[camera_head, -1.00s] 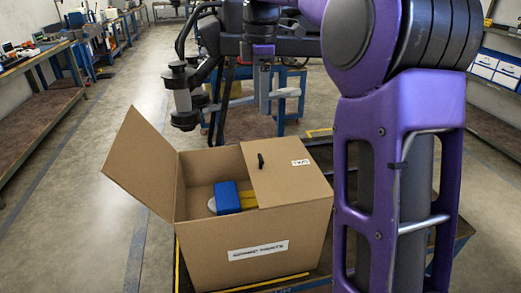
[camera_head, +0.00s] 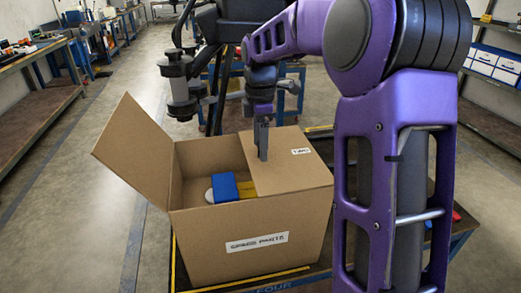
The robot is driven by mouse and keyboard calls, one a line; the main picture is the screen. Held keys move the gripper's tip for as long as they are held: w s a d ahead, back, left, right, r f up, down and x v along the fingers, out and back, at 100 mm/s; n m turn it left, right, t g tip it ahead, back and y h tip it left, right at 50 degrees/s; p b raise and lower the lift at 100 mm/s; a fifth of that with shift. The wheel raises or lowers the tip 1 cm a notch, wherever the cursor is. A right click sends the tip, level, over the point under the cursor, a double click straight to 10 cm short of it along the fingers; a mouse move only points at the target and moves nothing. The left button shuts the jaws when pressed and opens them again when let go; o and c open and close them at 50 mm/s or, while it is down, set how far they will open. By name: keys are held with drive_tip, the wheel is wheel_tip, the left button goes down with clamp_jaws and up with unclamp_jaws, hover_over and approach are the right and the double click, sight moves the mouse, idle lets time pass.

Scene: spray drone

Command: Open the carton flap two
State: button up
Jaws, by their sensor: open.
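The cardboard carton (camera_head: 250,262) stands on a dark cart and bears a "SPARE PARTS" label. Its left flap (camera_head: 133,148) stands open, tilted out to the left. The right flap (camera_head: 296,172), with a small white tag that seems to read "TWO" (camera_head: 301,151), lies shut over the right part of the opening. My gripper (camera_head: 263,155) points down at the left part of this flap, where a small black handle showed before; the fingers now hide it. The jaws are open. I cannot tell whether they touch the handle or the flap.
Inside the carton lie a blue and yellow item (camera_head: 225,187) and a white round part. The drone's dark frame and grey canister (camera_head: 181,85) hang behind the carton. A workbench (camera_head: 50,85) stands at left. The floor left of the carton is clear.

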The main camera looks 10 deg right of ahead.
drive_tip(key=shift+f, duration=0.6)
clamp_jaws()
idle(1.1)
